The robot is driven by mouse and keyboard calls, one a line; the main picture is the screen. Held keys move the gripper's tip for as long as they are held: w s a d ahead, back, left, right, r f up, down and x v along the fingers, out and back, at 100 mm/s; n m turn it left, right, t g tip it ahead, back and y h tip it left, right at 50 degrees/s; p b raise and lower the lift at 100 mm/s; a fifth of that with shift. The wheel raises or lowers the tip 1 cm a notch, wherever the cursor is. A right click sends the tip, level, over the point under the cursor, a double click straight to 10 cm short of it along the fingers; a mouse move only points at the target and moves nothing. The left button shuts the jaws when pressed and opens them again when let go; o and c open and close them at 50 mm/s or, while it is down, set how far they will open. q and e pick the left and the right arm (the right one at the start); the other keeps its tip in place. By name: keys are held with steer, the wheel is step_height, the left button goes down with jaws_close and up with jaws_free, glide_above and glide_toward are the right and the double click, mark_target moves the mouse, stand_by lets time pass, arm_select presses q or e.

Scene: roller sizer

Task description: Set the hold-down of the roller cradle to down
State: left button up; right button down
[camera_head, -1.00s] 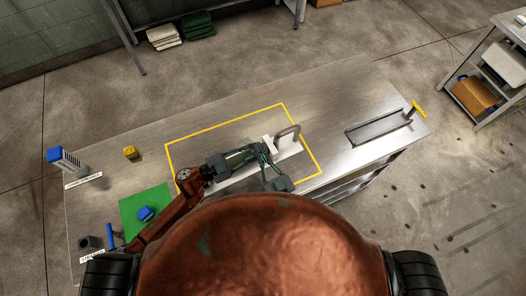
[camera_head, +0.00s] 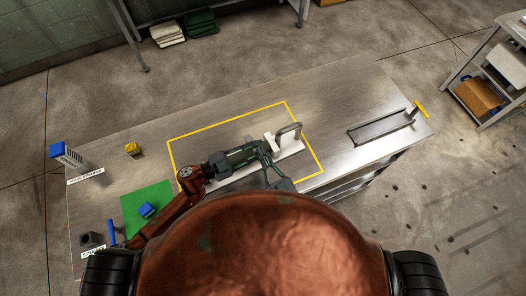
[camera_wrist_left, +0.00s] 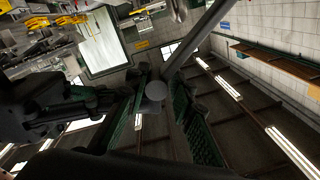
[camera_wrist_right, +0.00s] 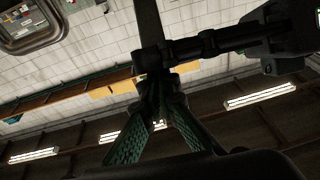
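The roller cradle (camera_head: 291,147) lies inside the yellow outline on the metal bench, partly covered by my arm. A white upright block and a grey arch (camera_head: 289,131) stand at its right end; I cannot tell the hold-down's position. My left gripper (camera_head: 262,150) reaches over the cradle just left of the block. In the left wrist view its green fingers (camera_wrist_left: 158,112) are apart, with a round-ended grey bar (camera_wrist_left: 190,52) showing between or beyond them. My right gripper (camera_wrist_right: 157,92) shows fingers converging at dark parts; whether it grips anything is unclear. It is largely hidden in the head view.
A long narrow tray (camera_head: 380,128) lies at the right. The bench's back strip is clear.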

arm_select(q)
steer(key=o, duration=0.4)
steer(key=shift+w+r, duration=0.2)
steer(key=shift+r, duration=0.1)
arm_select(e)
steer(key=shift+f, duration=0.6)
arm_select(q)
steer(key=shift+s+d, duration=0.1)
steer(key=shift+s, duration=0.1)
arm_select(e)
steer(key=shift+r, duration=0.1)
